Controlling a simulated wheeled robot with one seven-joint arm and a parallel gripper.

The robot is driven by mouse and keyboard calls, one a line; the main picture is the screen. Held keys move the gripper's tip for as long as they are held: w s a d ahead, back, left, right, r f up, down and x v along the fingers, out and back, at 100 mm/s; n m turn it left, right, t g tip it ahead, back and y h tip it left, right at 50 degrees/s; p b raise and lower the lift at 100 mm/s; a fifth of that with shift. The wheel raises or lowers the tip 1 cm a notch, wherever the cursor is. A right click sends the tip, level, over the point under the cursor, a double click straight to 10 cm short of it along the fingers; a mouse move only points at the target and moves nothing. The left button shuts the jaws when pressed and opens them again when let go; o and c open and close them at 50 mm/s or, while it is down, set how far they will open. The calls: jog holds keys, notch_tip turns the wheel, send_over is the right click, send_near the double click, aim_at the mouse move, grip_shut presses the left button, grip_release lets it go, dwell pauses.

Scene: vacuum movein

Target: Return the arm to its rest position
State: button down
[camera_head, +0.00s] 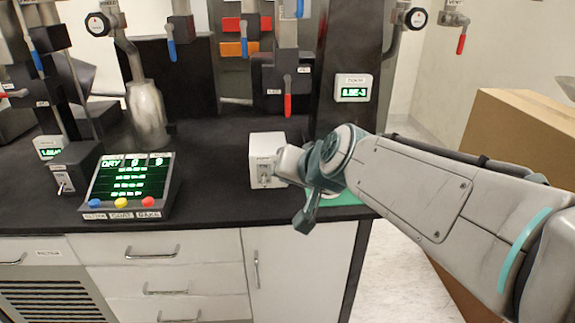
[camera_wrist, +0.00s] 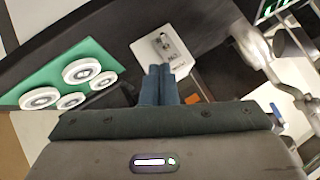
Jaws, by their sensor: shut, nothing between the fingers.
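My arm (camera_head: 420,190) reaches in from the right in the head view, over the right front part of the black bench. Its wrist end is beside a white switch box (camera_head: 262,148) and partly covers it. In the wrist view my gripper (camera_wrist: 158,70) is shut, with its two blue-grey fingers together and nothing between them. The fingertips point at the white switch box (camera_wrist: 172,42) and overlap its lower edge in the picture. I cannot tell whether they touch it. The box carries a small toggle switch.
A green mat (camera_wrist: 45,85) with several white round flanges lies left of the fingers. A control panel (camera_head: 128,185) with a green screen and coloured buttons stands on the bench (camera_head: 215,205). Pipes and valves with hanging handles rise behind. A cardboard box (camera_head: 520,130) stands at right.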

jog(key=s+d+r+g+h+p, duration=0.2)
jog(key=s+d+g+p, duration=0.1)
jog(key=s+d+p, duration=0.4)
jog(key=s+d+r+n+g+h+p, duration=0.1)
jog(key=s+d+r+g+h+p, duration=0.1)
jog(key=s+d+p, duration=0.6)
jog(key=g+h+p, duration=0.1)
jog(key=p, duration=0.2)
jog(key=shift+s+r+p, duration=0.25)
jog(key=shift+s+p, duration=0.15)
